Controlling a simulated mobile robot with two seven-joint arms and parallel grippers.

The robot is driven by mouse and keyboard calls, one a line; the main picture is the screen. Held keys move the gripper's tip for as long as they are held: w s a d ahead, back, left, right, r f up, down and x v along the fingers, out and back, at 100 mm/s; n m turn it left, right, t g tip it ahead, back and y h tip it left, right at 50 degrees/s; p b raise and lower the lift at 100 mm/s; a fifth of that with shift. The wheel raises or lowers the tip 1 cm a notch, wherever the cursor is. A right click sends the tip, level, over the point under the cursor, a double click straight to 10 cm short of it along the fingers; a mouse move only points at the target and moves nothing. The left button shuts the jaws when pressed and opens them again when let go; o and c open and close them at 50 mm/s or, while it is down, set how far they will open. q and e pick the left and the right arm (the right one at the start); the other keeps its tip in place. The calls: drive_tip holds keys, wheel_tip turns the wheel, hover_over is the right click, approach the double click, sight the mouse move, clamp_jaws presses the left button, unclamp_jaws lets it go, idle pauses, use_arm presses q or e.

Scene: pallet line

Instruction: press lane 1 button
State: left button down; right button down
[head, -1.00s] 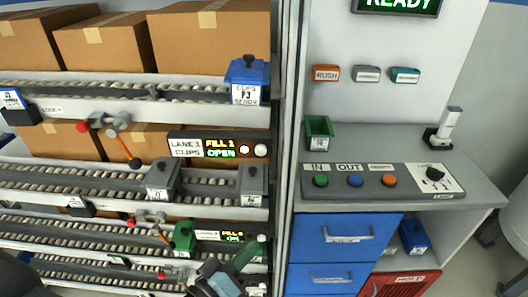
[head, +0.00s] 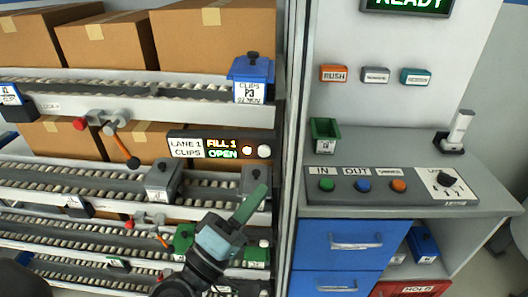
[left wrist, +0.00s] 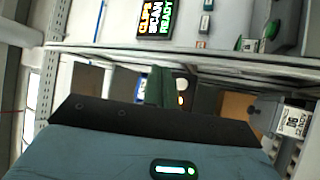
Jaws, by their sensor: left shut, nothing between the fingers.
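The lane 1 panel (head: 220,147) is a dark strip on the rack with the signs "LANE 1 CLIPS" and "FILL 1 OPEN". At its right end are a lit orange round button (head: 246,150) and a white round button (head: 264,151). My left gripper (head: 260,192) is shut and empty, its green fingers pointing up and right, below the panel in the head view. In the left wrist view the fingers (left wrist: 159,86) partly cover the panel, and the white button (left wrist: 182,85) and orange light (left wrist: 180,100) show just right of them. My right gripper is not in view.
Grey bins (head: 163,179) and a blue bin (head: 251,78) sit on roller lanes, with cardboard boxes (head: 212,35) behind. A rack post (head: 289,130) stands right of the panel. A desk control box (head: 390,184) with colored buttons is farther right.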

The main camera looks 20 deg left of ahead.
sight(264, 151)
use_arm(q)
drive_tip(key=w+a, duration=0.2)
drive_tip(key=w, duration=0.5)
drive_tip(key=shift+w+a, duration=0.15)
drive_tip(key=shift+w, duration=0.15)
idle(0.8)
idle(0.9)
drive_tip(key=shift+w, duration=0.1)
drive_tip(key=shift+w+a, duration=0.1)
drive_tip(key=shift+w, duration=0.2)
